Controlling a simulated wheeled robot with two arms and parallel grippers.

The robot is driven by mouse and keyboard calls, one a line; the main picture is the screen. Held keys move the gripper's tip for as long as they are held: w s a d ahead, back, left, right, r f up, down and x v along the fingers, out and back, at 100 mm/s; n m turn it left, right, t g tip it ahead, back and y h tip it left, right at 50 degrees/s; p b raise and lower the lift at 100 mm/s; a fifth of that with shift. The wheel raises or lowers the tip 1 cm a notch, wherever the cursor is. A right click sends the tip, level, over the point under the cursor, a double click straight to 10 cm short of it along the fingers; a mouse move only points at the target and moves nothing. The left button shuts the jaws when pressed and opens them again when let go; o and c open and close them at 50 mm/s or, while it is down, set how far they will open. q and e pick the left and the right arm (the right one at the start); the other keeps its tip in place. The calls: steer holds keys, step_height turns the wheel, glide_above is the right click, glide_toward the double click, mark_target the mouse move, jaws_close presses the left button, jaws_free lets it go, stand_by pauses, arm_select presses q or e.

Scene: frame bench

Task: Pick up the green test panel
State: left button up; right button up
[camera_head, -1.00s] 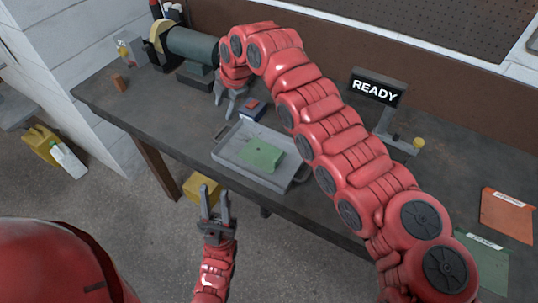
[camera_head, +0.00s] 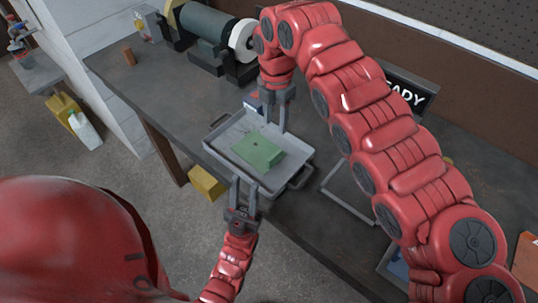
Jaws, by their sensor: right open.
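The green test panel (camera_head: 258,152) lies inside a shallow grey tray (camera_head: 222,163) near the bench's front edge. My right gripper (camera_head: 276,126) points down over the tray's back part, just behind the panel. Its fingers are apart with nothing between them; I cannot tell how high the tips are. My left gripper (camera_head: 244,184) is in front of the tray's near wall, pointing toward it. Its fingers are apart and empty.
A bench grinder (camera_head: 208,33) stands at the back left. My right arm covers part of the READY sign (camera_head: 408,95). A yellow box (camera_head: 207,183) is below the bench edge.

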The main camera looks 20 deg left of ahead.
steer(key=p, duration=0.4)
glide_above(275, 154)
steer(key=s, duration=0.1)
step_height(275, 154, down, 10)
steer(key=shift+s, duration=0.15)
steer(key=shift+f+p, duration=0.3)
steer(key=shift+f, duration=0.25)
steer(key=shift+a+f, duration=0.1)
steer(key=shift+f, duration=0.1)
steer(key=f+p, duration=0.1)
steer(key=f, duration=0.1)
steer(key=w+f+p, duration=0.1)
steer(key=shift+f, duration=0.9)
jaws_close()
